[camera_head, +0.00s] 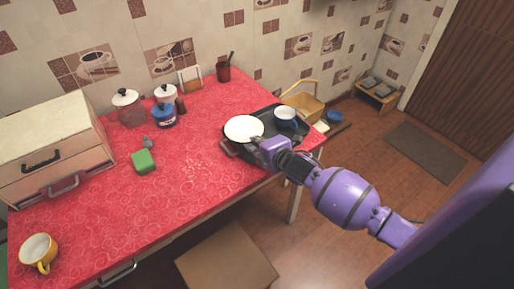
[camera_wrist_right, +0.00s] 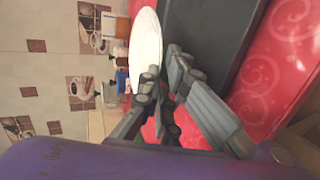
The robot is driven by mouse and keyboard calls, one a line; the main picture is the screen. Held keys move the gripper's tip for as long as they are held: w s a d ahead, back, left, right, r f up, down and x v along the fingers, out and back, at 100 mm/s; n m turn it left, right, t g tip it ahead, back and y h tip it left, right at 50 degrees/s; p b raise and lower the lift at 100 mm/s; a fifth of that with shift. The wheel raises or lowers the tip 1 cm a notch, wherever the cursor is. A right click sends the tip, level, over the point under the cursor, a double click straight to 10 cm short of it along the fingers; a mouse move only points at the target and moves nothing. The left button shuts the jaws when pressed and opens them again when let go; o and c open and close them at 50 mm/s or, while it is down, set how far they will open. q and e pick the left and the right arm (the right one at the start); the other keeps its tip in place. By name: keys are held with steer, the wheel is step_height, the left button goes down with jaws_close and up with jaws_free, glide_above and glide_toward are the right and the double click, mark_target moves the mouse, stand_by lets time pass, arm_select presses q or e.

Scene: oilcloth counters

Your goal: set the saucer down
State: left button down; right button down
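The white saucer (camera_head: 243,128) is over the left part of the dark tray (camera_head: 264,117), near the right end of the red table. My right gripper (camera_head: 257,143) is at the saucer's near edge. In the right wrist view, the saucer (camera_wrist_right: 147,42) is seen at a slant with its rim between the fingertips of my right gripper (camera_wrist_right: 165,88), which look closed on it. The tray (camera_wrist_right: 207,38) lies beside it there. Whether the saucer touches the tray cannot be told. My left gripper is not in view.
A dark blue cup (camera_head: 286,117) with a white inside stands on the tray, right of the saucer. The red tabletop (camera_head: 190,180) is clear left of the tray.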

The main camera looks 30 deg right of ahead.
steer(key=shift+w+d+f, duration=0.1)
steer(key=shift+d+f, duration=0.2)
steer(key=shift+f, duration=1.4)
steer(key=shift+a, duration=0.1)
steer(key=shift+f+b, duration=0.35)
steer(key=shift+f, duration=0.05)
steer(key=c, duration=2.4)
jaws_free()
steer(key=shift+o, duration=0.7)
